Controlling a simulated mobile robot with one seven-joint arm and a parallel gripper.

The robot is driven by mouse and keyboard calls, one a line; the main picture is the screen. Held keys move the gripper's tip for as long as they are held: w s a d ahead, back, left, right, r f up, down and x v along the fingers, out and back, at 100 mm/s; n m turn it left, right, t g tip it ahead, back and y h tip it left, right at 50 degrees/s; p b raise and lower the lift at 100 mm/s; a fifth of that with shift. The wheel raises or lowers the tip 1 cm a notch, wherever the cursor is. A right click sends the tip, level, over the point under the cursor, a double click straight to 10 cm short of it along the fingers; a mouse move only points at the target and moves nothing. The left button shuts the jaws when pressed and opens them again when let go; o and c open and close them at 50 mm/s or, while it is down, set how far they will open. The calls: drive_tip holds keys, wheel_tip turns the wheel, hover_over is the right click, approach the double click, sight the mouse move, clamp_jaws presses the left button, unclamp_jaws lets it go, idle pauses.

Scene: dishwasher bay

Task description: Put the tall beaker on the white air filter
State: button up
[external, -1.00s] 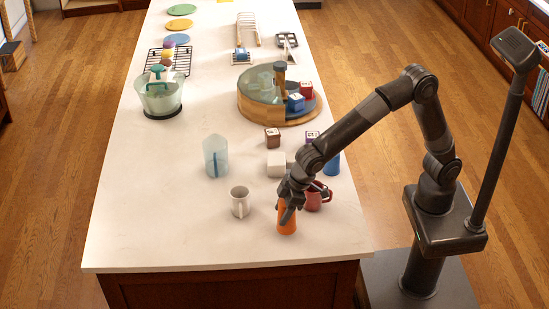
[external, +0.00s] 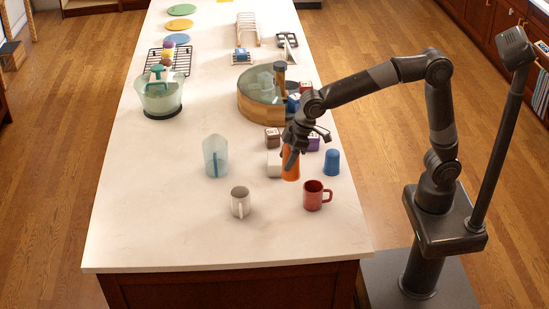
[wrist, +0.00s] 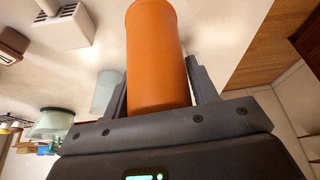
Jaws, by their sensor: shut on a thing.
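The tall orange beaker (external: 291,170) is upright in my gripper (external: 297,147), which is shut around its upper part. In the wrist view the beaker (wrist: 157,60) stands between the two fingers (wrist: 160,92). It appears lifted, though its exact height over the counter is hard to tell. The white air filter (external: 273,164) is a small white block just left of and partly behind the beaker in the external view. In the wrist view the white slotted block (wrist: 62,27) is at the upper left, apart from the beaker. Its top looks bare where visible.
A red mug (external: 312,196) and a white mug (external: 240,203) stand nearer the front edge. A blue cup (external: 332,163) is to the right. A brown block (external: 272,138) and a purple block (external: 313,143) are behind. A translucent pitcher (external: 215,157) stands left.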

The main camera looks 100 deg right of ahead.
drive_tip(key=s+d+r, duration=0.2)
drive_tip(key=d, duration=0.6)
drive_tip(key=s+d+r+n, duration=0.1)
drive_tip(key=s+d, duration=0.1)
drive_tip(key=d, duration=0.7)
drive_tip(key=s+d+r, duration=0.2)
drive_tip(key=s+d, duration=0.1)
drive_tip(key=d, duration=0.5)
drive_tip(key=shift+w+a+f, duration=1.35)
drive_tip(key=shift+f, duration=0.45)
drive_tip(key=shift+w+a+f, duration=1.35)
drive_tip(key=shift+a+f, duration=0.05)
drive_tip(key=shift+f, duration=0.4)
drive_tip(key=shift+w+a+f, duration=1.35)
drive_tip(key=shift+f, duration=0.45)
drive_tip(key=shift+f, duration=0.1)
drive_tip(key=o, duration=1)
